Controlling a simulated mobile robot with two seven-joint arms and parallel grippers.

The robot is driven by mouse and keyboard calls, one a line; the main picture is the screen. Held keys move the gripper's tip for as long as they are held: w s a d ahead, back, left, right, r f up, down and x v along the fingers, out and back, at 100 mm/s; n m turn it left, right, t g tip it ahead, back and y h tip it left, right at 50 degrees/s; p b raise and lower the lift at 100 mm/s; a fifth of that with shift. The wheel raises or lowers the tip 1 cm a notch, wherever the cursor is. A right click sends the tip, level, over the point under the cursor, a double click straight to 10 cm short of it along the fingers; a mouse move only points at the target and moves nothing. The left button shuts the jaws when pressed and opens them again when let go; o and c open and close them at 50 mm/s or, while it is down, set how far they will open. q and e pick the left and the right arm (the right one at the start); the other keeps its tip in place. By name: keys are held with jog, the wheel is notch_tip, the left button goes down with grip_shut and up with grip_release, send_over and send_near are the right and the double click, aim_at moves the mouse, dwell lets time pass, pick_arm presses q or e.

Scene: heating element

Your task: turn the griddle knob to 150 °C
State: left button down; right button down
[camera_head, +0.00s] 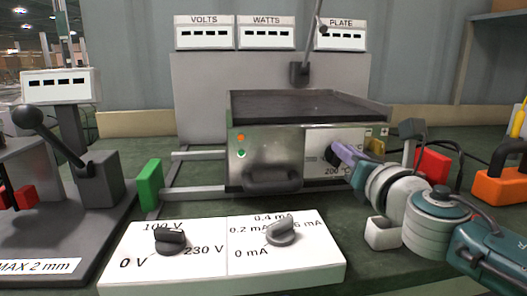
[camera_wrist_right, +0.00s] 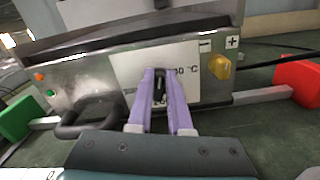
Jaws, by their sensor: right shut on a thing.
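The griddle (camera_head: 262,150) stands at the centre of the table, with a dark flat plate on top and a metal front. A white dial panel (camera_head: 318,139) on its front right carries printed °C marks; "200 °C" is readable below the gripper. My right gripper (camera_head: 343,152) reaches in from the right with purple fingers at this panel. In the right wrist view, its fingers (camera_wrist_right: 160,76) are shut on the dark griddle knob (camera_wrist_right: 160,90), which shows only in part between them. The knob's pointer angle cannot be read. My left gripper is out of view.
A white box with a black knob (camera_head: 170,240) and a grey knob (camera_head: 283,233) lies in front. VOLTS, WATTS and PLATE displays (camera_head: 341,38) stand behind. The griddle handle (camera_wrist_right: 85,118) is left of the fingers; a yellow connector (camera_wrist_right: 219,67) and a red block (camera_wrist_right: 297,82) are right.

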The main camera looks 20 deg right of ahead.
jog(key=m+b, duration=0.1)
jog(key=m, duration=0.4)
jog(key=d+f+m+b, duration=0.1)
jog(key=m, duration=0.5)
jog(key=f+m+b, duration=0.1)
jog(key=m, duration=0.4)
jog(key=shift+s+d, duration=0.15)
jog(key=shift+f+m, duration=0.15)
jog(key=shift+m, duration=1)
jog(key=shift+f+m, duration=0.15)
jog(key=shift+m, duration=1)
jog(key=c, duration=0.8)
grip_release()
jog(key=shift+c, duration=0.2)
